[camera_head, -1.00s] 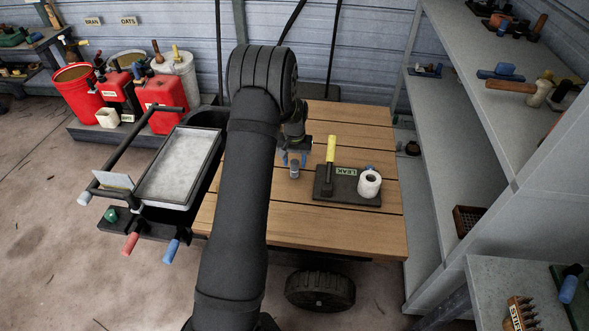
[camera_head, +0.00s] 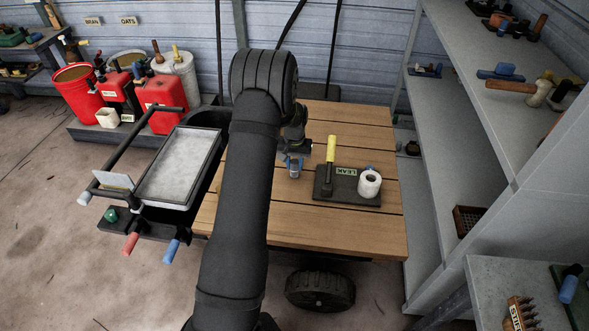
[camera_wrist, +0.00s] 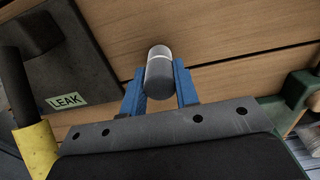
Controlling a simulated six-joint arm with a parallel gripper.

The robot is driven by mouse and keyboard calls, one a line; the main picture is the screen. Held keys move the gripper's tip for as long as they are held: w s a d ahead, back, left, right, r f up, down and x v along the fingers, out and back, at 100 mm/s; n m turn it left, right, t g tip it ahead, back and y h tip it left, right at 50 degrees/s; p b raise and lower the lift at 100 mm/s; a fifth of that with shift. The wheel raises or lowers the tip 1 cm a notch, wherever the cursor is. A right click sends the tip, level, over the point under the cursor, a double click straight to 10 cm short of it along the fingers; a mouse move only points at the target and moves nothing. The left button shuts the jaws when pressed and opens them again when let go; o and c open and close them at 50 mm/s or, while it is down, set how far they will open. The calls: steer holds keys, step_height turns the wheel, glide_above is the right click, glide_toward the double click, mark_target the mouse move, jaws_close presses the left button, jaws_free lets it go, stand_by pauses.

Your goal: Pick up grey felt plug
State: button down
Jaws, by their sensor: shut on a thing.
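The grey felt plug (camera_wrist: 160,74) is a small grey cylinder with a paler end, seen in the wrist view between the two blue fingers of my gripper (camera_wrist: 160,85). The fingers are shut on its sides. In the head view the plug (camera_head: 295,173) shows small at the tip of my gripper (camera_head: 294,163), over the wooden table top. I cannot tell whether its end touches the boards.
Right of the plug is a dark board (camera_head: 343,196) labelled LEAK, with a yellow-handled tool (camera_head: 331,152) and a white roll (camera_head: 369,183). A pale-topped tray (camera_head: 180,167) stands left of my arm. The front table boards (camera_head: 330,228) are clear.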

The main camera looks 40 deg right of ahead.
mark_target(294, 161)
steer(key=shift+r, duration=0.3)
steer(key=shift+r, duration=0.65)
steer(key=shift+r, duration=0.15)
steer(key=shift+r, duration=2.35)
